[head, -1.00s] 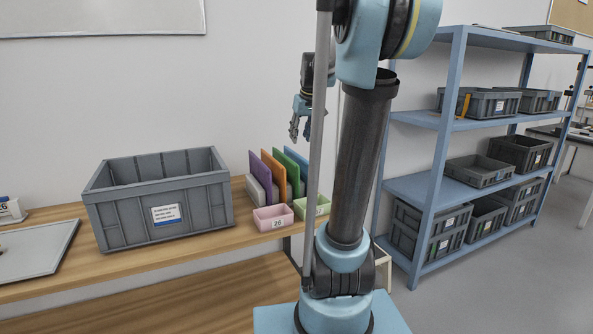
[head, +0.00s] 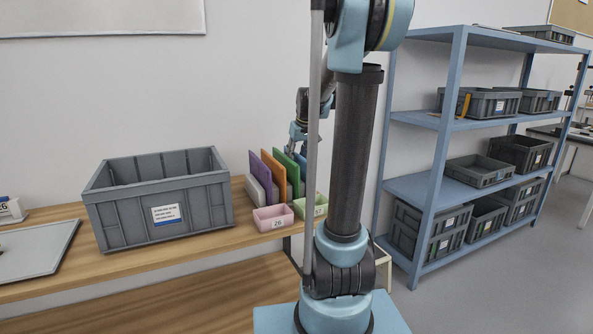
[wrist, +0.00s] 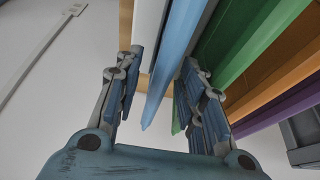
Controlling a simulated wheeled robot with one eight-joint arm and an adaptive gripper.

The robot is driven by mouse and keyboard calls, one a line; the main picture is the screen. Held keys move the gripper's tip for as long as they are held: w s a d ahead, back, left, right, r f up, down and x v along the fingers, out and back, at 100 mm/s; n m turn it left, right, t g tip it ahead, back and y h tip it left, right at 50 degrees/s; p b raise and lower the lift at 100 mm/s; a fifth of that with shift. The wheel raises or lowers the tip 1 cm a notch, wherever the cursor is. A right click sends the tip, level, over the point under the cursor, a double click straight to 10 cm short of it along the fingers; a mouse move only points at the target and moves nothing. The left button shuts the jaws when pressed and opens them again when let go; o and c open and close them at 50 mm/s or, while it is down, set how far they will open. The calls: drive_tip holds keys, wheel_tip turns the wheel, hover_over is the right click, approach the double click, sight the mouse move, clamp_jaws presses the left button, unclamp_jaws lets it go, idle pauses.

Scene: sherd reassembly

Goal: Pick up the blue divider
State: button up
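The blue divider (wrist: 176,52) stands on edge in the wrist view, running between the two fingers of my gripper (wrist: 162,60). The fingers are apart, one on each side of it. I see a gap on the left side; on the right I cannot tell whether the finger touches. In the head view my gripper (head: 296,147) is low at the dividers, and the blue divider is not clearly seen behind the arm and green divider. A green divider (wrist: 238,48) is close beside my right finger.
An orange divider (head: 273,172) and a purple divider (head: 259,170) stand left of the green one. A pink bin (head: 272,219) and a light green bin (head: 318,206) sit in front. A large grey crate (head: 160,205) stands left on the table. Blue shelving (head: 430,180) is at right.

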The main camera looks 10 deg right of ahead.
drive_tip(key=shift+f, duration=0.15)
clamp_jaws()
wheel_tip(320, 180, up, 10)
drive_tip(key=shift+r, duration=0.1)
idle(0.7)
